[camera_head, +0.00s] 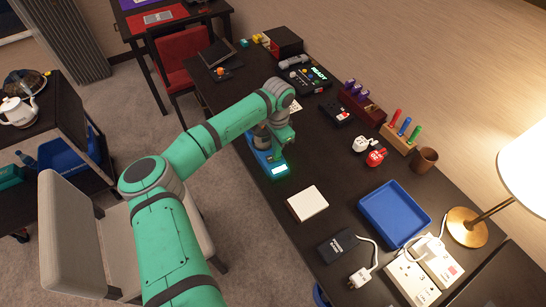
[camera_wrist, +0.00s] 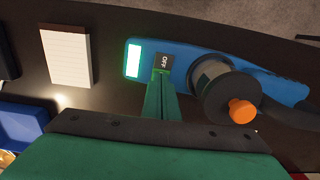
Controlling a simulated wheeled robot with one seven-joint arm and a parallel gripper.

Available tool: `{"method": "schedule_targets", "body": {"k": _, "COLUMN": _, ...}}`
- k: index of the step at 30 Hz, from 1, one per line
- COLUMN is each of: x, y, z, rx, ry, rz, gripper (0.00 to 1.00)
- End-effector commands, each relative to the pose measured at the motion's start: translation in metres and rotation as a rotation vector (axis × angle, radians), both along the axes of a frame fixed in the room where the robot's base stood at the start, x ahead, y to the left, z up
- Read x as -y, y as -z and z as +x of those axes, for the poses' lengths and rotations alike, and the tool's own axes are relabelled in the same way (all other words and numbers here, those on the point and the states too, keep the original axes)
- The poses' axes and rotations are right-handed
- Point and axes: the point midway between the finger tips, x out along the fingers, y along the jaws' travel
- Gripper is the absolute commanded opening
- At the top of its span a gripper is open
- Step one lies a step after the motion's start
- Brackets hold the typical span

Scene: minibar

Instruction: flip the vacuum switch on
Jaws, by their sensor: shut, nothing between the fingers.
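The vacuum (camera_wrist: 190,66) is a blue device lying on the dark table. It has a bright pale-green panel (camera_wrist: 134,61), a grey round canister (camera_wrist: 212,78) and an orange knob (camera_wrist: 242,111). A dark switch (camera_wrist: 165,61) on it reads OFF, beside the panel. My gripper (camera_wrist: 160,82) is shut and empty, its green fingertips at the near edge of the switch. I cannot tell whether they touch it. In the head view the vacuum (camera_head: 263,161) is partly hidden under my arm.
A white notepad (camera_head: 307,203) lies nearby on the table. A blue tray (camera_head: 367,205), a black box (camera_head: 338,246) and a power strip (camera_head: 408,278) are to the right. A lamp (camera_head: 467,226) stands at the right edge. A grey chair (camera_head: 75,230) is on the left.

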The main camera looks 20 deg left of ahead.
Motion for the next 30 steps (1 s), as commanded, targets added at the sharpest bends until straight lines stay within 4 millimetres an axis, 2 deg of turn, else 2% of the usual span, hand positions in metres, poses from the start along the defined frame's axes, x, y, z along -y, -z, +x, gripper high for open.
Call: {"method": "schedule_targets", "body": {"k": 30, "x": 0.0, "y": -0.066, "z": 0.0, "rx": 0.001, "ry": 0.0, "rz": 0.0, "gripper": 0.0}}
